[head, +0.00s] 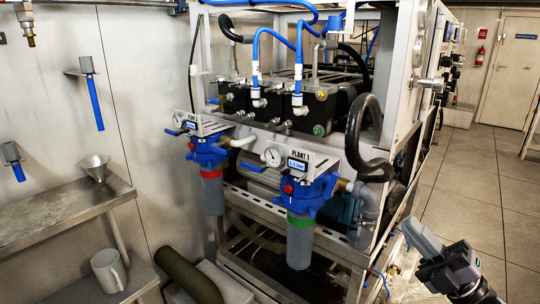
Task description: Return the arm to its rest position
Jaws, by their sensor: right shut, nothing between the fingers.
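My right gripper (412,228) is at the lower right, with its arm coming in from the bottom right corner. Its pale fingers are shut with nothing between them and point up and left. In the picture they lie just right of the lower frame of the watermaker (345,254); I cannot tell whether they touch it. The watermaker carries two blue-headed filter housings, one with a green ring (300,222) under the PLANT 1 label and one with a red ring (211,175) further left. My left gripper is not in view.
A steel shelf (60,215) with a funnel (95,168) stands at the left, with a mug (108,271) on its lower level. A dark green cylinder (190,276) lies near the floor. Tiled floor (480,190) is open at the right, towards a door (511,75).

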